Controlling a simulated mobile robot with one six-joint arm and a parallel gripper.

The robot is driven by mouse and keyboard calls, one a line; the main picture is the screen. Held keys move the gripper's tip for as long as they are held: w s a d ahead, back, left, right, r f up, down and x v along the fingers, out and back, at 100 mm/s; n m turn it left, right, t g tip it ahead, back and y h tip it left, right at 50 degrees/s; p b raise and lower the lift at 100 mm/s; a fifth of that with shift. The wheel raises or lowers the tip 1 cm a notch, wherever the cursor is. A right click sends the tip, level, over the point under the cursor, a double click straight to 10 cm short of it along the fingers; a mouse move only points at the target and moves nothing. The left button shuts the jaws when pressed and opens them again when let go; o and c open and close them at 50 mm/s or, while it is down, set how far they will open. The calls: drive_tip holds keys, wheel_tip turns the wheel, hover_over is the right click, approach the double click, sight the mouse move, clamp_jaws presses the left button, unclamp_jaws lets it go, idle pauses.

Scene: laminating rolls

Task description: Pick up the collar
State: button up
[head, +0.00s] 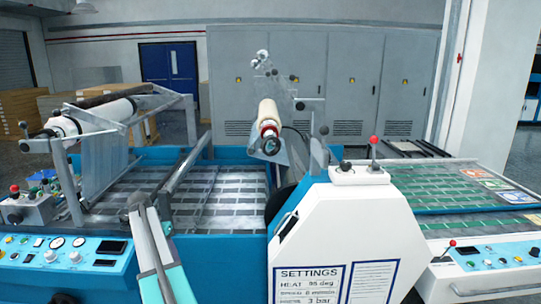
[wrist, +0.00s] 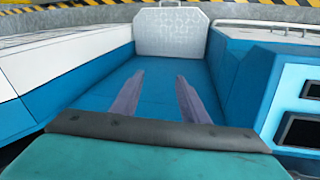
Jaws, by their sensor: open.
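My gripper (wrist: 160,75) is open in the wrist view. Its two grey fingers are apart, with nothing between them, over a blue surface (wrist: 150,100). In the head view part of my arm shows at the lower left of centre, but I cannot make out the gripper's fingers there. A red ring (head: 267,127), which may be the collar, sits around the near end of a cream roll (head: 267,111) in the middle of the head view. No collar can be made out in the wrist view.
A white patterned panel (wrist: 172,32) stands at the far end of the blue surface, with blue walls at both sides. In the head view a white machine housing (head: 345,225) stands right of centre. A large white roll (head: 95,115) hangs on a frame at left.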

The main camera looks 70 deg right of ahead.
drive_tip(key=s+d+r+m+h+p, duration=0.1)
drive_tip(key=s+d+r+m, duration=0.1)
drive_tip(key=d+r, duration=0.45)
drive_tip(key=s+d+r+m, duration=0.1)
drive_tip(key=s+d+r, duration=0.25)
drive_tip(key=r, duration=0.55)
drive_tip(key=s+d+r+m, duration=0.2)
drive_tip(key=s+d+r, duration=0.2)
drive_tip(key=r, duration=0.7)
drive_tip(key=s+d+r+m+h+p, duration=0.1)
drive_tip(key=s+d+r+m, duration=0.2)
drive_tip(key=s+r, duration=0.5)
drive_tip(key=s+d+r+m+p, duration=0.1)
drive_tip(key=s+d+r, duration=0.4)
drive_tip(key=r, duration=1)
drive_tip(key=shift+s+m, duration=0.9)
drive_tip(key=shift+s, duration=0.15)
drive_tip(key=shift+d, duration=0.1)
drive_tip(key=b, duration=0.4)
hover_over(262, 145)
drive_tip(key=w+a, duration=0.1)
drive_tip(key=a, duration=0.2)
drive_tip(key=shift+f, duration=2.8)
drive_tip(key=shift+s+d+f+p, duration=0.1)
drive_tip(key=shift+d+f+p, duration=0.1)
drive_tip(key=shift+d+f, duration=0.3)
drive_tip(key=shift+s+d+f+p, duration=0.15)
drive_tip(key=shift+d+f, duration=0.15)
drive_tip(key=shift+f, duration=0.4)
drive_tip(key=shift+w, duration=0.1)
